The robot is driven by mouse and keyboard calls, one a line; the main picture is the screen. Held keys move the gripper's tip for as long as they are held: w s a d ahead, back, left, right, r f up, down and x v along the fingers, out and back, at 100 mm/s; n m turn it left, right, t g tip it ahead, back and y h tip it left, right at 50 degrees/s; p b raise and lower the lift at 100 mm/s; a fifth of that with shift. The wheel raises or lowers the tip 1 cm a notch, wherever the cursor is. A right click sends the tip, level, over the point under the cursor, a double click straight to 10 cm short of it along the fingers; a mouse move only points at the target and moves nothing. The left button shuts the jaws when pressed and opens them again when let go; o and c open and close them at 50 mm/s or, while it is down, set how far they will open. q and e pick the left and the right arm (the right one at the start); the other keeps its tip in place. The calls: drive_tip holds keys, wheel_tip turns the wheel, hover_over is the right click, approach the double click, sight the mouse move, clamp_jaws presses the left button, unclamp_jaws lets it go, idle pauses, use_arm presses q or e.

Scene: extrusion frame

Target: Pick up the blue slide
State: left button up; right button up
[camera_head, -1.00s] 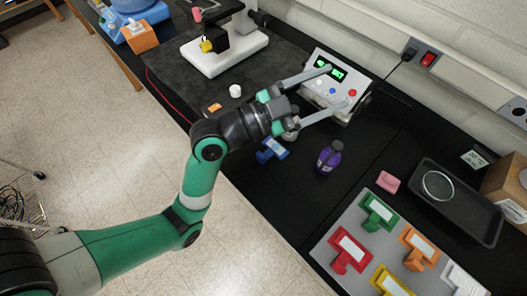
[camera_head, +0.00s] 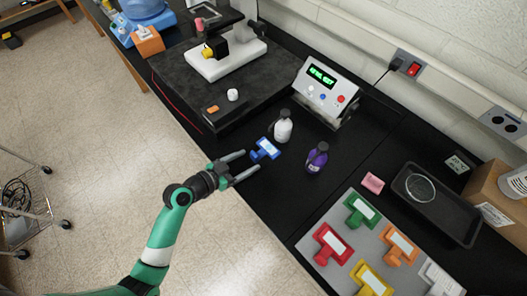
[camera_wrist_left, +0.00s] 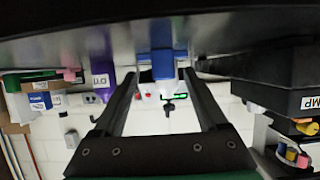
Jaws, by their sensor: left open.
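The blue slide (camera_head: 264,150), a blue piece with a white label, lies on the black bench near its front edge. My left gripper (camera_head: 250,162) is open and empty, its two fingers pointing at the slide from the lower left. In the left wrist view the blue slide (camera_wrist_left: 163,64) shows ahead, in line with the gap between the spread fingers (camera_wrist_left: 160,76). That view is turned over, with the bench along the top. I cannot tell whether the fingertips reach past the slide's edge. My right gripper is not in view.
A white bottle (camera_head: 283,128) stands just behind the slide, and a purple bottle (camera_head: 317,157) stands to its right. A control box (camera_head: 326,90) is further back. A grey board (camera_head: 318,258) with several coloured slides lies at lower right. A microscope (camera_head: 225,60) stands at back left.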

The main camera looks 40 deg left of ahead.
sight(252, 157)
use_arm(q)
drive_tip(key=shift+b+x, duration=0.45)
drive_tip(key=shift+x, duration=2.2)
drive_tip(key=shift+a, duration=0.2)
clamp_jaws()
